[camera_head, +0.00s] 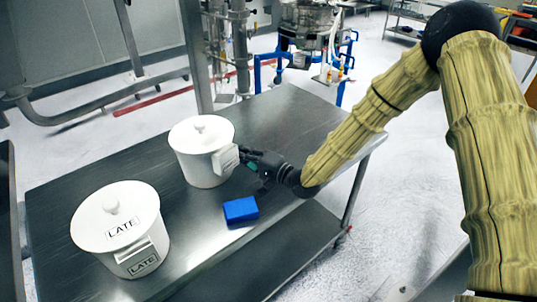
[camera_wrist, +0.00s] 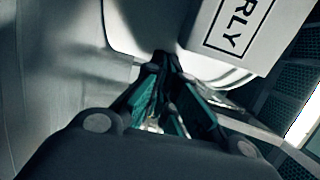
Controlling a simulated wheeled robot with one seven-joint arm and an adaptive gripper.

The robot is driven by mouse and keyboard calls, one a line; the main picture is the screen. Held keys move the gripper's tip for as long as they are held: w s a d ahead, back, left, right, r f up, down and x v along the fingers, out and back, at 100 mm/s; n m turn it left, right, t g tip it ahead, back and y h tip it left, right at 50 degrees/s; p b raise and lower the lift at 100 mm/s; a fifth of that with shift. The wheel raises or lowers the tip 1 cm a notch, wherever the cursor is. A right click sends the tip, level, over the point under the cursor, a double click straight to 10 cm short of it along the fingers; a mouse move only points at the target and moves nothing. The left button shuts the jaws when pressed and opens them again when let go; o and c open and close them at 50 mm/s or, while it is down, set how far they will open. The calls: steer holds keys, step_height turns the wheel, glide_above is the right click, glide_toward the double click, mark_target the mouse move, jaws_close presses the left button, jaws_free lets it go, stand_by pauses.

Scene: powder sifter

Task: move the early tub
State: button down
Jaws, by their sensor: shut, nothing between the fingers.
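The early tub (camera_head: 196,168) is a white round tub with a knobbed lid, upright on the metal table. A white block-like handle (camera_head: 226,161) sticks out from its right side. In the wrist view, the handle (camera_wrist: 235,32) bears a label with the letters "RLY" showing, and the tub's pale wall (camera_wrist: 135,28) is behind it. My gripper (camera_head: 246,156) is beside the handle. In the wrist view, the fingertips of my gripper (camera_wrist: 165,58) are together, below and left of the label, close to the wall. I cannot tell whether they touch it.
A second white tub (camera_head: 84,232), marked LATE, stands nearer at the left of the table. A blue block (camera_head: 241,209) lies close to my gripper. The metal table (camera_head: 290,120) is bare at its back right. Steel equipment with a blue frame (camera_head: 258,76) stands behind.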

steer(key=a, duration=0.2)
steer(key=shift+s+a, duration=0.2)
steer(key=shift+a, duration=0.1)
